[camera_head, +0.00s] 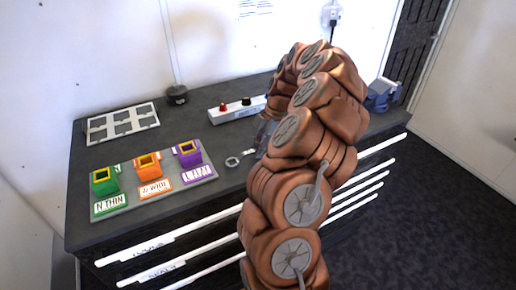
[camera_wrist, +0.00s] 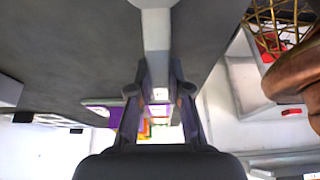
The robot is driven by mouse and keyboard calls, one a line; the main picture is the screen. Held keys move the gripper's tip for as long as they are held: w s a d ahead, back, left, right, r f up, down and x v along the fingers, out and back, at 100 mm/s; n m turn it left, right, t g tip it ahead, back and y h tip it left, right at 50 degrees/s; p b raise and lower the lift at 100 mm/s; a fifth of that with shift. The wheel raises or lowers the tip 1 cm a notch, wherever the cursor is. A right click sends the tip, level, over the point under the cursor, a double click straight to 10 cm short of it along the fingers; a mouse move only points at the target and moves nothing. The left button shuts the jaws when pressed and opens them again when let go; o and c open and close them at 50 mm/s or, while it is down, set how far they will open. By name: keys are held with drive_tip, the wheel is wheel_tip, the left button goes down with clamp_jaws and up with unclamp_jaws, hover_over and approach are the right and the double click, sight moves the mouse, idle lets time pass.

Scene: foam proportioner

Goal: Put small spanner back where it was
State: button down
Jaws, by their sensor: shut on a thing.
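The small spanner (camera_head: 234,161) shows in the head view as a grey ring end with a short handle, over the bench top right of the coloured holders. Its other end is hidden by my gripper and arm. In the wrist view a light grey bar, the spanner (camera_wrist: 157,40), runs from the top edge down between my fingers. My gripper (camera_wrist: 158,92) is shut on it. In the head view my gripper (camera_head: 265,136) is mostly hidden behind my copper-coloured arm. I cannot tell whether the spanner touches the bench.
A grey board (camera_head: 130,204) carries green, orange and purple holders with labels. A panel with grey squares (camera_head: 122,124) lies behind it. A white box with red and black knobs (camera_head: 235,110) and a blue vice-like object (camera_head: 381,97) stand farther back. The dark bench (camera_head: 200,126) has drawers in front.

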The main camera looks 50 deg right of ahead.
drive_tip(key=shift+f, duration=0.55)
drive_tip(key=shift+f, duration=0.15)
drive_tip(key=c, duration=1.1)
unclamp_jaws()
drive_tip(key=shift+r, duration=0.25)
drive_tip(key=b+v, duration=0.3)
drive_tip(key=v, duration=0.6)
drive_tip(key=shift+d+r, duration=0.1)
drive_tip(key=shift+d, duration=0.05)
drive_tip(key=shift+b+v, duration=0.5)
drive_tip(key=shift+v, duration=0.7)
drive_tip(key=shift+r, duration=0.1)
